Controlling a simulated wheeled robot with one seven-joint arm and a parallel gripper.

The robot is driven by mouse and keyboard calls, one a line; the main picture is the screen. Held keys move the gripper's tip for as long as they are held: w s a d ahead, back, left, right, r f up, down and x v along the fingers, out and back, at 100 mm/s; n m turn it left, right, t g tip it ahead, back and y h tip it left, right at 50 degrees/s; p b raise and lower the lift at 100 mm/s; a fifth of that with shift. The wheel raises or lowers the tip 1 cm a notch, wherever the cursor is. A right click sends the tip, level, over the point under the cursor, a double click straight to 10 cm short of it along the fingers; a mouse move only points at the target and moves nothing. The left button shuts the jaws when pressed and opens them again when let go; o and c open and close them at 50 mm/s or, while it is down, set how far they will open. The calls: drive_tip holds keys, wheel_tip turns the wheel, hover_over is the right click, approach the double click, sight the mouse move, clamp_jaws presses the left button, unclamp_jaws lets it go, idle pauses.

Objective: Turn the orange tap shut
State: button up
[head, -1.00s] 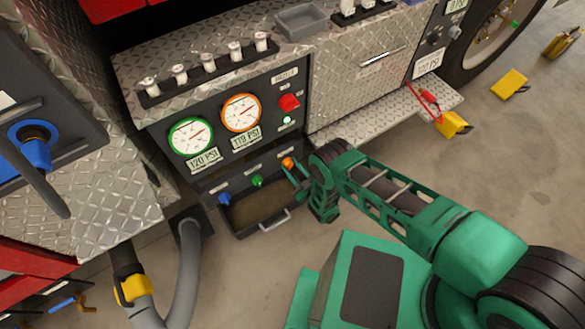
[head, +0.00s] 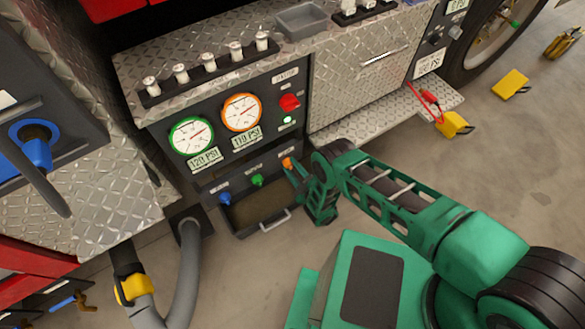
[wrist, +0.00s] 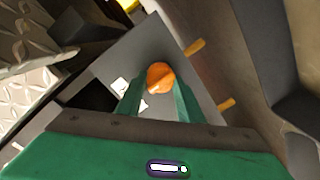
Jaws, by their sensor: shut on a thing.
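The orange tap (head: 287,163) is at the right end of a row of taps on the dark lower panel. In the wrist view the orange tap (wrist: 160,77) shows as a rounded knob between the two green fingers of my gripper (wrist: 157,98). My gripper (head: 296,175) is shut on it in the head view, reaching in from the right. The fingers hide part of the tap's sides. The green tap (head: 257,181) and the blue tap (head: 225,198) stand to its left, clear of my gripper.
A drip tray (head: 262,211) with a handle lies below the taps. Two gauges (head: 241,112) and a red knob (head: 289,102) are on the panel above. A diamond-plate step (head: 385,112) juts out to the right. A grey hose (head: 186,270) hangs at the lower left.

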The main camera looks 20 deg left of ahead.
drive_tip(key=shift+f, duration=0.1)
drive_tip(key=o, duration=1.1)
drive_tip(key=shift+c, duration=0.2)
drive_tip(key=shift+s+d, duration=0.1)
drive_tip(key=f+v, duration=0.1)
drive_tip(key=v, duration=0.9)
drive_tip(key=shift+s+d+r, duration=0.2)
drive_tip(key=shift+s+r, duration=0.05)
drive_tip(key=shift+r, duration=0.3)
